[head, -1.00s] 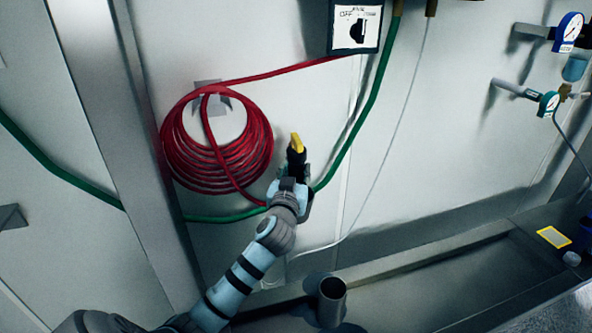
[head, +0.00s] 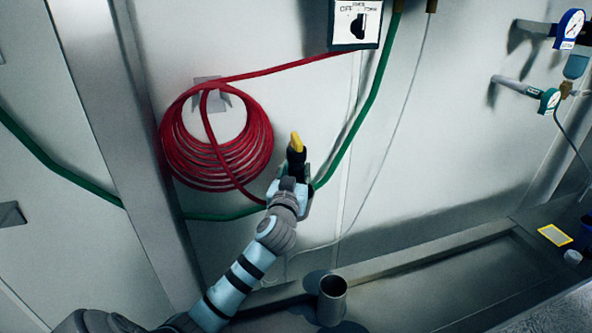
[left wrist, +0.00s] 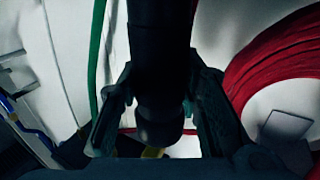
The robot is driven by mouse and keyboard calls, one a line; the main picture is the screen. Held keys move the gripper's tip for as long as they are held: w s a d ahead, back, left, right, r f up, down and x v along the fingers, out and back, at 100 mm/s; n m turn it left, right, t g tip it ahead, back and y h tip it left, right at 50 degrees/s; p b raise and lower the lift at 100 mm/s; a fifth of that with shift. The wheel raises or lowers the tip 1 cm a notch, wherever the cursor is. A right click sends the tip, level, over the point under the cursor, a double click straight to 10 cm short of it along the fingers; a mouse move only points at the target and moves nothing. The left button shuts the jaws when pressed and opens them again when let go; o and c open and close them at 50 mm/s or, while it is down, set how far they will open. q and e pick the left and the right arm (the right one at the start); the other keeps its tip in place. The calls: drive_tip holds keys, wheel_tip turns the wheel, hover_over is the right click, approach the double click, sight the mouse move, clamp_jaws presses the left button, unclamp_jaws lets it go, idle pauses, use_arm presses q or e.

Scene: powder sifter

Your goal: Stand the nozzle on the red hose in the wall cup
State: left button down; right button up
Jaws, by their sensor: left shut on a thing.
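The nozzle (head: 296,157) is black with a yellow tip that points up in the head view. My left gripper (head: 292,180) is shut on it, in front of the wall and right of the coiled red hose (head: 218,160). In the left wrist view the dark nozzle body (left wrist: 160,70) lies between the two fingers of the left gripper (left wrist: 160,108). A metal wall cup (head: 332,300), open at the top, is below and right of the gripper in the head view. The nozzle is apart from the cup. My right gripper is in neither view.
The red coil hangs on a wall bracket (head: 208,88). A green hose (head: 362,120) runs behind my gripper. A switch box (head: 356,24) is above, and gauges (head: 570,28) are at upper right. A long trough (head: 440,280) runs along the bottom right.

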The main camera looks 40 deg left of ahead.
use_arm(q)
drive_tip(key=c, duration=1.1)
unclamp_jaws()
drive_tip(key=shift+o, duration=0.2)
drive_tip(key=shift+f, duration=0.1)
drive_tip(key=shift+s, duration=0.1)
drive_tip(key=v, duration=1.2)
